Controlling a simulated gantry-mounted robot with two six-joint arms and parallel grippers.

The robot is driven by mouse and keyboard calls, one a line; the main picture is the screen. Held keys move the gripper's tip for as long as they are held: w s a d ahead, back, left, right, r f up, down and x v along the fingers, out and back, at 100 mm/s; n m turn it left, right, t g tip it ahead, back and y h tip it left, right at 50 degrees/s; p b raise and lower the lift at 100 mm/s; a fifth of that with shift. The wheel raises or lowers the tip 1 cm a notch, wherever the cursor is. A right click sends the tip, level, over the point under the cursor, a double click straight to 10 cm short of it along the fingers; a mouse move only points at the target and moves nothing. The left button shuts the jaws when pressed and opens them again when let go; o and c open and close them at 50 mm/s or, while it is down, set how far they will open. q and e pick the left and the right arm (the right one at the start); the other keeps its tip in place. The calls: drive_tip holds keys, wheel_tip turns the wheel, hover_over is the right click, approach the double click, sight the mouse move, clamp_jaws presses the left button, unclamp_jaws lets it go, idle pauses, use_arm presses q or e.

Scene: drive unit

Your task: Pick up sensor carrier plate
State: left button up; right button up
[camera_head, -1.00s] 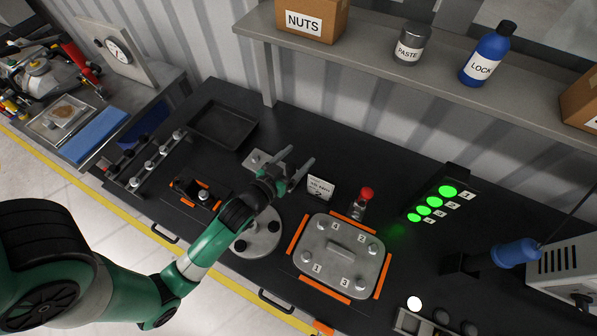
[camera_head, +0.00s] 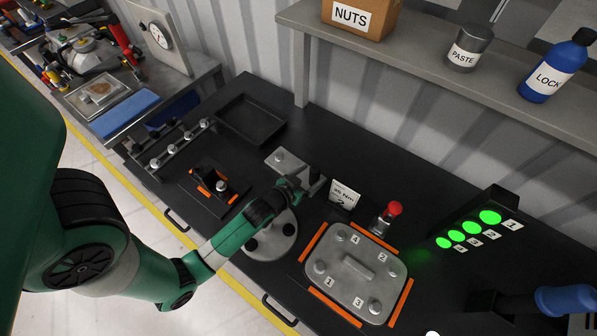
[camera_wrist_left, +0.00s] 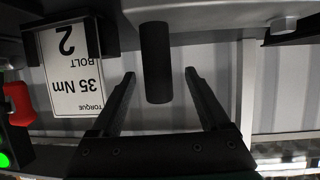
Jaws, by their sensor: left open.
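A light grey flat plate (camera_head: 285,160), which looks like the sensor carrier plate, lies on the dark bench behind my left gripper, with a round metal knob on it. My left gripper (camera_head: 312,184) is open at the plate's right end and partly covers it. In the left wrist view, my open gripper (camera_wrist_left: 160,76) has a black cylinder (camera_wrist_left: 156,50) between its two fingers, with a visible gap on both sides. A grey plate edge (camera_wrist_left: 205,9) shows at the top there. Whether the cylinder is fixed to the plate is unclear.
A numbered cover (camera_head: 352,268) lies in front, within orange strips. A round flange (camera_head: 272,240) sits below my wrist. An empty black tray (camera_head: 250,118) is behind left.

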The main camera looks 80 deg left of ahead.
use_arm(q)
drive_tip(key=b+x, duration=0.1)
drive_tip(key=x, duration=0.4)
drive_tip(key=shift+w+r, duration=0.1)
drive_tip(key=shift+w, duration=0.1)
clamp_jaws()
idle(1.1)
drive_tip(key=shift+r, duration=0.2)
